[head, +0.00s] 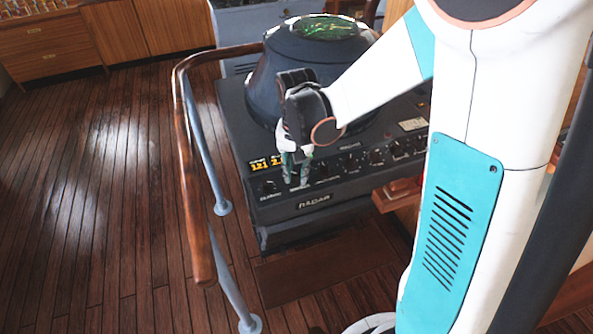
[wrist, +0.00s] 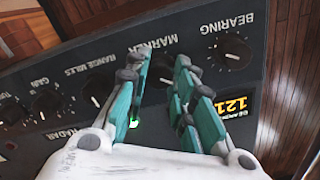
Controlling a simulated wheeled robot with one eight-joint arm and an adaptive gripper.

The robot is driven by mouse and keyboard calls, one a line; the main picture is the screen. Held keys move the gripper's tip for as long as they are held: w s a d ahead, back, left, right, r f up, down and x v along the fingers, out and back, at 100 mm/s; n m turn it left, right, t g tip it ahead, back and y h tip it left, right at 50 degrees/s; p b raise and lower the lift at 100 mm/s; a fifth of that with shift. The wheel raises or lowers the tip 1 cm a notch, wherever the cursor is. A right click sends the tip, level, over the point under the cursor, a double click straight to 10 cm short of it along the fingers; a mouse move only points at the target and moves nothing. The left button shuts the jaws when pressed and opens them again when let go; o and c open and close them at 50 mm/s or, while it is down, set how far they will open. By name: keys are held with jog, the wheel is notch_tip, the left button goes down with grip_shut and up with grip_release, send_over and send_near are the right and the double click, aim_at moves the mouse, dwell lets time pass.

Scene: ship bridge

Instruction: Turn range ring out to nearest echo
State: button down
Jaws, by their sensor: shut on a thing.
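The radar console (head: 345,200) has a round hooded scope with a green-lit screen (head: 322,28) on top. The screen is seen at a steep slant and I cannot make out the ring or echoes. My gripper (head: 296,184) is at the left part of the console's front panel, pointing down. In the wrist view its teal fingers (wrist: 160,72) are shut on the marker knob (wrist: 163,83), below the MARKER label. The fingers hide part of the knob. Yellow readouts (head: 262,165) glow left of my gripper; the wrist view shows 121 on one (wrist: 236,103).
The BEARING knob (wrist: 233,52) is on one side of my gripper and the RANGE MILES knob (wrist: 97,85) on the other. More knobs (head: 376,156) run to the right. A wooden handrail (head: 188,170) on blue posts stands left of the console. Open plank floor (head: 90,210) lies beyond.

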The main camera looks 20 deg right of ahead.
aim_at(297, 173)
jog(key=shift+m, duration=0.3)
jog(key=c, duration=1.3)
grip_release()
jog(key=shift+c, duration=0.2)
jog(key=shift+r, duration=0.1)
notch_tip(297, 173, up, 12)
jog(key=s+f+n+t+b, duration=0.1)
jog(key=s+n+t+b, duration=0.3)
jog(key=s, duration=1.1)
jog(key=n+t, duration=0.2)
jog(key=t, duration=0.1)
jog(key=shift+f+n, duration=0.15)
jog(key=shift+n, duration=0.15)
